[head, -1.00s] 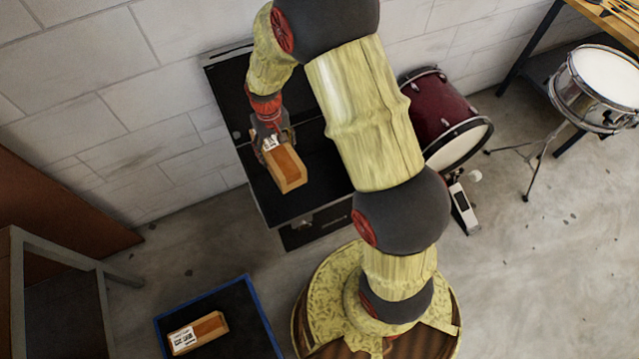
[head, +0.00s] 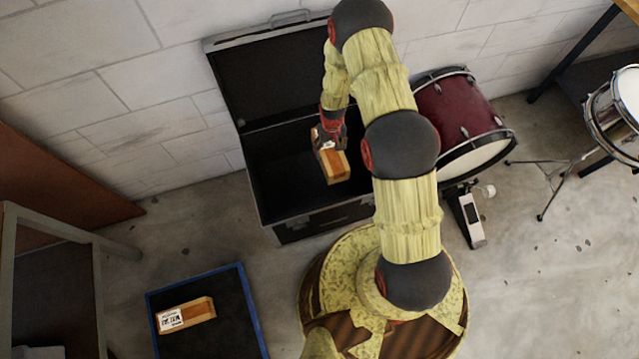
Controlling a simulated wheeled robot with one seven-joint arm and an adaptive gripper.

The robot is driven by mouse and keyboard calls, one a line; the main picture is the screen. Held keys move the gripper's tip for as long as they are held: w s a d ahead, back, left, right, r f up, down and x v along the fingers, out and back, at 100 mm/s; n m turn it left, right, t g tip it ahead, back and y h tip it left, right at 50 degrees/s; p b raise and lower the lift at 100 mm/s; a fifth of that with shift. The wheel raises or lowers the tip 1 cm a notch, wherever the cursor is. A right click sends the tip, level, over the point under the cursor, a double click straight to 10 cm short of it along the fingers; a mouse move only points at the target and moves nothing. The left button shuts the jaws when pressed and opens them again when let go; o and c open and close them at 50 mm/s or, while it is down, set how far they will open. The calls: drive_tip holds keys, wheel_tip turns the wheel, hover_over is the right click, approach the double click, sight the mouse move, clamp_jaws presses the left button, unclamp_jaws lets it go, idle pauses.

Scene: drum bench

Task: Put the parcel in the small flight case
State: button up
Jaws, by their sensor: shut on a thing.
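My gripper (head: 328,141) is shut on a brown parcel (head: 336,167) with a white label. It holds the parcel over the right part of the open flight case (head: 303,222), a black case with silver edges. The case's lid (head: 268,75) stands open against the wall. I cannot tell how far the parcel is above the case's floor. A second brown parcel (head: 190,315) with a white label lies in a blue-rimmed black tray (head: 249,305) on the floor at the lower left.
A red bass drum (head: 455,112) stands close to the right of the case, with a pedal (head: 470,222) before it. A snare drum (head: 622,105) on a stand is at the far right. A grey-framed shelf (head: 95,260) is at the left.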

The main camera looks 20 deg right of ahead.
drive_tip(key=shift+s+d+f+b, duration=0.25)
drive_tip(key=shift+s+f+b, duration=0.35)
drive_tip(key=shift+f, duration=2.85)
drive_tip(key=shift+s+d+f+b, duration=0.2)
drive_tip(key=shift+s+f+b, duration=0.4)
drive_tip(key=shift+f, duration=2.9)
drive_tip(key=shift+s+d+f+b, duration=0.25)
drive_tip(key=shift+s+f+b, duration=0.3)
drive_tip(key=shift+f, duration=2.9)
drive_tip(key=shift+w, duration=0.1)
drive_tip(key=o, duration=1.6)
drive_tip(key=shift+f, duration=0.1)
drive_tip(key=shift+c, duration=0.2)
drive_tip(key=shift+o, duration=0.4)
